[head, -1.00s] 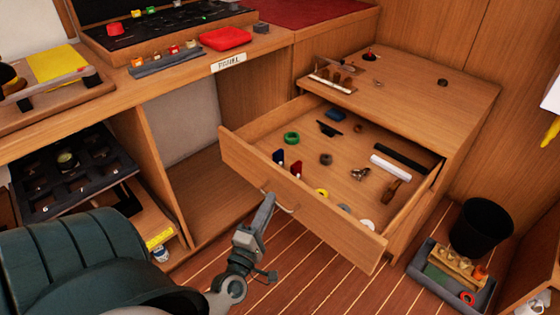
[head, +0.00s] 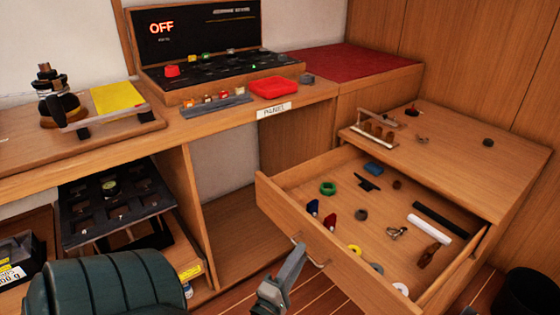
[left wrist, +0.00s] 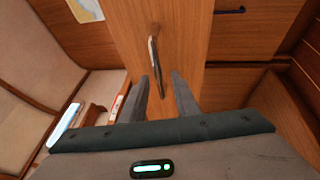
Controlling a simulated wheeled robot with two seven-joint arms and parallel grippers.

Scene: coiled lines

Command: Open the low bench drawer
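The low bench drawer (head: 285,218) is pulled well out of the wooden bench, and its inside is visible in the head view. Its curved metal handle (head: 319,264) is on the front face; in the left wrist view the handle (left wrist: 153,55) runs down towards my fingers. My left gripper (head: 299,254) is right at the handle. In the left wrist view its two fingers (left wrist: 160,80) are apart, with the handle's near end showing between them; I cannot tell whether they touch it. My right gripper is in neither current view.
The drawer holds several small things, among them a green ring (head: 328,188), a white cylinder (head: 423,229) and a blue block (head: 373,168). A dark bin (head: 530,294) stands at lower right. A panel counter (head: 225,125) runs behind, with an open cubby (head: 235,240) beside the drawer.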

